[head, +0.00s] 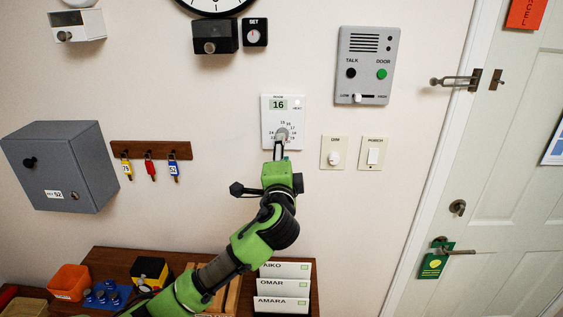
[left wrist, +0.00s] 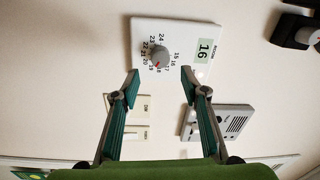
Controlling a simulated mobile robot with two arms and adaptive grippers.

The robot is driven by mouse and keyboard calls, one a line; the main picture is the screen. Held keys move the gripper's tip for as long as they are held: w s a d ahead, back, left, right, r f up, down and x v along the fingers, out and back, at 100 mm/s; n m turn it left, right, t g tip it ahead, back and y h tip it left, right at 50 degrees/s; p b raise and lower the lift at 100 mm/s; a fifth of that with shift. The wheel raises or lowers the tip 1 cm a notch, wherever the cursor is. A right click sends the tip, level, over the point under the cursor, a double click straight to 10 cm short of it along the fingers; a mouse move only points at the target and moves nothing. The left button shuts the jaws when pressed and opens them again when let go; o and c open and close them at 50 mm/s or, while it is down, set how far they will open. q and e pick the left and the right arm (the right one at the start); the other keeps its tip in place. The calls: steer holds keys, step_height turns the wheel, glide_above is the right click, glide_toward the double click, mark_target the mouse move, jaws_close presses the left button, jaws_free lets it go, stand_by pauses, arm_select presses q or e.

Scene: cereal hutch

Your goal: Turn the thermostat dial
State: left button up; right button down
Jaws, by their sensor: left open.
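The white thermostat (head: 270,121) is on the wall in the middle of the head view, its display reading 16. Its round grey dial (head: 282,134) is on the lower half, partly covered by my gripper. In the left wrist view the thermostat (left wrist: 183,35) appears turned sideways, and its dial (left wrist: 159,55) has a red mark near the numbers 18 and 19. My left gripper (head: 279,149) is open, with empty jaws just below the dial. In the left wrist view the fingertips of my left gripper (left wrist: 160,75) are spread on either side of the dial's line. Contact cannot be told. My right gripper is not in view.
A dimmer plate (head: 333,152) and a switch plate (head: 372,153) are right of the thermostat. A grey intercom (head: 366,65) is above them. A key rack (head: 151,150) hangs to the left. A wooden desk (head: 104,258) with card holders (head: 284,286) is below.

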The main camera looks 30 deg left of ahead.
arm_select(q)
steer(key=v, duration=0.5)
stand_by(0.4)
